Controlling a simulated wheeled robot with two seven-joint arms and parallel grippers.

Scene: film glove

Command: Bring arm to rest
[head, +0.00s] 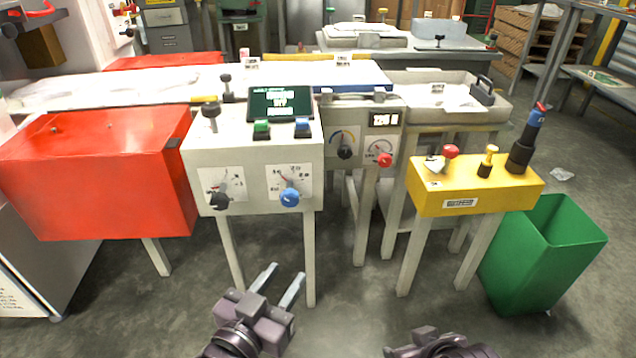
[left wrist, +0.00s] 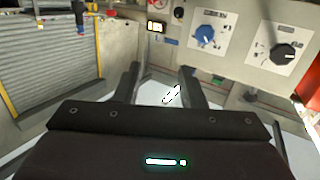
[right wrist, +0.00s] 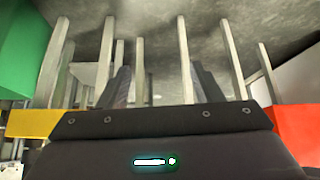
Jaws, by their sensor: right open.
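My left gripper (head: 284,275) is low in the head view, in front of the white console (head: 262,165) and below its panel. Its two fingers are apart with nothing visibly held; they also show apart in the left wrist view (left wrist: 160,84). My right gripper (head: 440,345) is at the bottom edge of the head view, in front of the yellow control box (head: 445,201), with its fingertips not clear there. In the right wrist view its fingers (right wrist: 150,85) are open, among pale table legs in the background. The white console carries a blue knob (head: 289,197) and a black knob (head: 219,201).
A red cabinet (head: 95,190) stands left of the console. A grey unit (head: 360,130) with a red knob stands behind its right side. A green bin (head: 545,255) stands beside the yellow box. Bare floor (head: 350,305) shows between my grippers.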

